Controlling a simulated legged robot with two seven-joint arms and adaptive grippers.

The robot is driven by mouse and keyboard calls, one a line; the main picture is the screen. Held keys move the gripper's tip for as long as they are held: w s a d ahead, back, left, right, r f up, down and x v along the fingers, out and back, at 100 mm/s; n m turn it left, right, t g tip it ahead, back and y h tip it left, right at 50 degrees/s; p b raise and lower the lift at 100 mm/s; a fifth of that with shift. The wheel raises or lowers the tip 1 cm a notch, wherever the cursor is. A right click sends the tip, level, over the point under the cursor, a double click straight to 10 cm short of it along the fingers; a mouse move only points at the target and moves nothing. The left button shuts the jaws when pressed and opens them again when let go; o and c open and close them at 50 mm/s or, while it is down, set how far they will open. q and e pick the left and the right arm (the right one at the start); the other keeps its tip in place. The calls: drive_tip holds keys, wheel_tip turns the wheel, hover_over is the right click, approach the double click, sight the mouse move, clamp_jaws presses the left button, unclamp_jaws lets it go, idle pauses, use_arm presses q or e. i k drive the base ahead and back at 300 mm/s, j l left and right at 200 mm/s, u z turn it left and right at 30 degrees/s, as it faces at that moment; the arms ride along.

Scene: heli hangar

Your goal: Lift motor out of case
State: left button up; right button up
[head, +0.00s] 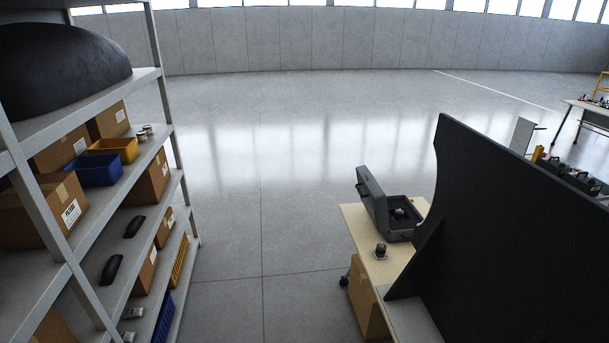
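An open dark grey case (408,234) sits on a light wooden table to the right of centre, with its lid (372,201) raised on the left side. A small dark round motor (399,213) shows inside the case. Another small dark cylinder, likely a similar motor (380,251), stands on the table in front of the case. Neither of my grippers is in view.
The wooden table (361,222) has a cardboard box (367,303) beneath it. A large black panel (500,240) blocks the view to its right. A metal shelf (110,98) with boxes and bins stands at the left. The floor (262,220) between is clear.

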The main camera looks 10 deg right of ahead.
sight(398, 212)
drive_tip(key=i+j+z, duration=0.7)
drive_tip(key=z, duration=0.25)
drive_tip(key=i+j+z, duration=0.1)
drive_tip(key=z, duration=1.05)
